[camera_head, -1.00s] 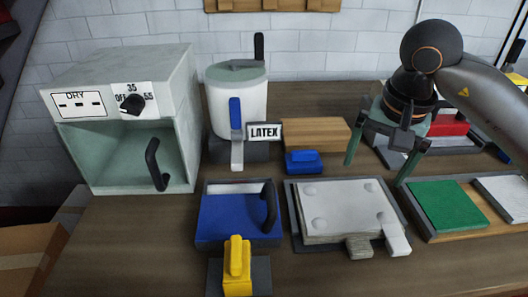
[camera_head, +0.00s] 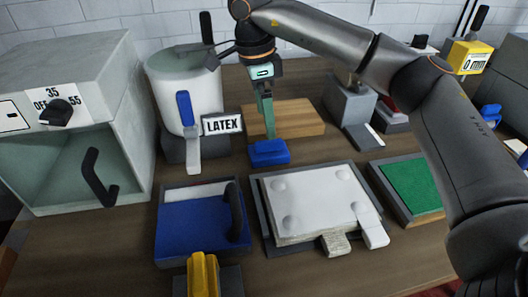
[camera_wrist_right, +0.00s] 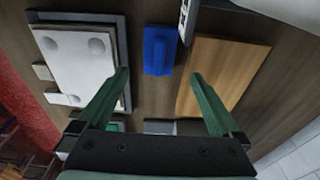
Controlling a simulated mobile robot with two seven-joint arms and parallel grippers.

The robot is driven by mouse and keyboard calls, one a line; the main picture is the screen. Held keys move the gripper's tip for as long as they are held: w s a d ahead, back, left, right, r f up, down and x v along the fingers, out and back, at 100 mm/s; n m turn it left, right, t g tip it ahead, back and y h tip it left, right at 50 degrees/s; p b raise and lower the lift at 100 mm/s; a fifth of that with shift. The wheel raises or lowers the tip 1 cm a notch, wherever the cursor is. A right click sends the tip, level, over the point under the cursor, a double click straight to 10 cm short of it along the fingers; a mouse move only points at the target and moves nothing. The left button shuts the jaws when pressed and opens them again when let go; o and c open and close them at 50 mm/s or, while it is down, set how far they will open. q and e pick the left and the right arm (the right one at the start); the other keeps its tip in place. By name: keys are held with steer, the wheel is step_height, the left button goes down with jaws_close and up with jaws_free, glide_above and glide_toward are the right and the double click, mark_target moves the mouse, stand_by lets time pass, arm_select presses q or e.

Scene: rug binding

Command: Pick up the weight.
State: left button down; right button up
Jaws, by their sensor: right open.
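A small blue block with a raised grip (camera_head: 269,152) sits on the table in front of a wooden block; it looks like a weight. A yellow piece with an upright grip (camera_head: 202,272) stands at the front edge and has a similar shape. No label shows which is the weight. My right gripper (camera_head: 267,132) points down just above or behind the blue block, its fingers nearly edge-on. In the right wrist view the right gripper (camera_wrist_right: 160,75) is open and empty, with the blue block (camera_wrist_right: 159,50) ahead between its spread fingers, apart from both. My left gripper is not in view.
The wooden block (camera_head: 300,118) and the LATEX pot (camera_head: 183,105) stand close to the gripper. A blue box with a dark handle (camera_head: 195,225) and a white-topped plate stack (camera_head: 315,200) lie in front. The dryer box (camera_head: 70,150) is at left, a green pad (camera_head: 405,185) at right.

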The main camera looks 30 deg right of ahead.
mark_target(268, 141)
steer(key=f, duration=0.8)
steer(key=shift+s+d+f, duration=0.2)
steer(key=shift+d+f, duration=0.15)
steer(key=shift+f, duration=0.05)
steer(key=shift+c, duration=0.4)
jaws_close()
steer(key=shift+w+r, duration=0.1)
steer(key=shift+r, duration=0.1)
